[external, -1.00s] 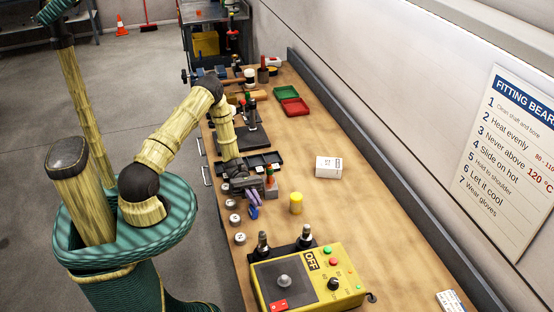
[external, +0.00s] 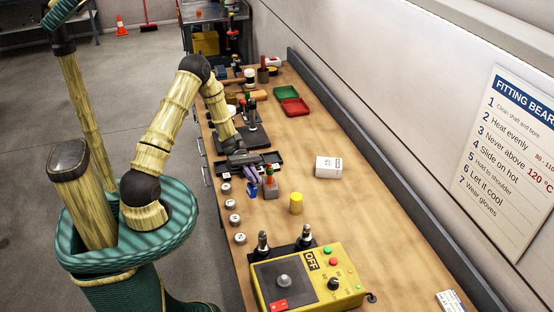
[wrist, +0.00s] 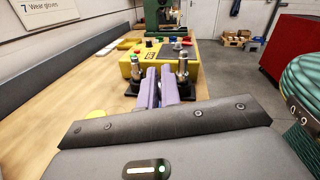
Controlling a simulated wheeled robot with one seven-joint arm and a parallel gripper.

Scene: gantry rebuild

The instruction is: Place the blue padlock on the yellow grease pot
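The blue padlock (external: 252,191) hangs at the tips of my gripper's purple fingers (external: 254,178), over the left part of the bench. My gripper is shut on it and seems to hold it above the bench top. In the wrist view the fingers (wrist: 159,78) are close together, and the padlock is hidden. The yellow grease pot (external: 296,203) stands upright on the bench, to the right of and nearer the camera than the padlock, apart from it. A sliver of yellow, probably the pot (wrist: 120,113), shows above the gripper body in the wrist view.
Several white round pieces (external: 234,219) line the left edge. A yellow control box (external: 310,278) with two dark posts is in front.

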